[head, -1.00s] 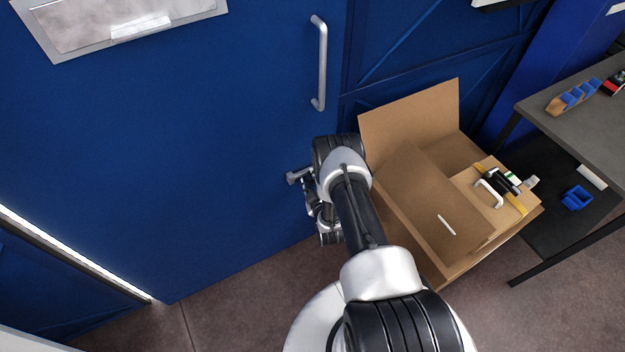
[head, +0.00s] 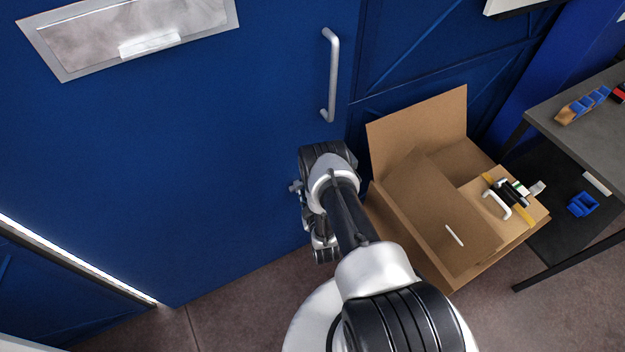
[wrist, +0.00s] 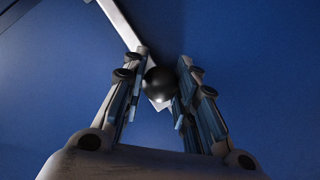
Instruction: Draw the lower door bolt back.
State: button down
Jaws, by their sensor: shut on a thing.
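The blue door (head: 150,160) fills the left and middle of the head view. In the wrist view, the lower bolt shows as a pale metal bar (wrist: 120,22) with a round black knob (wrist: 160,84). My gripper (wrist: 160,75) is shut on this knob, with one finger on each side of it. In the head view, my wrist and arm hide most of the bolt. A small piece of grey metal (head: 296,187) shows at the left of my wrist, low on the door. I cannot tell how far the bolt is drawn.
A vertical grab handle (head: 331,75) is on the door above my arm. An open cardboard box (head: 415,130) stands close at the right of my arm. A grey table (head: 590,125) with a lower shelf stands farther right. The floor left of my base is clear.

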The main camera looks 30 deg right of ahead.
jog(key=shift+w+a+r, duration=0.2)
jog(key=shift+w+r, duration=0.05)
jog(key=shift+w, duration=0.15)
jog(key=c, duration=1.2)
grip_release()
jog(key=shift+a, duration=0.15)
jog(key=shift+c, duration=0.2)
jog(key=shift+s, duration=0.1)
jog(key=shift+s+f, duration=0.1)
jog(key=shift+s, duration=0.2)
jog(key=v, duration=0.7)
jog(key=shift+s, duration=0.1)
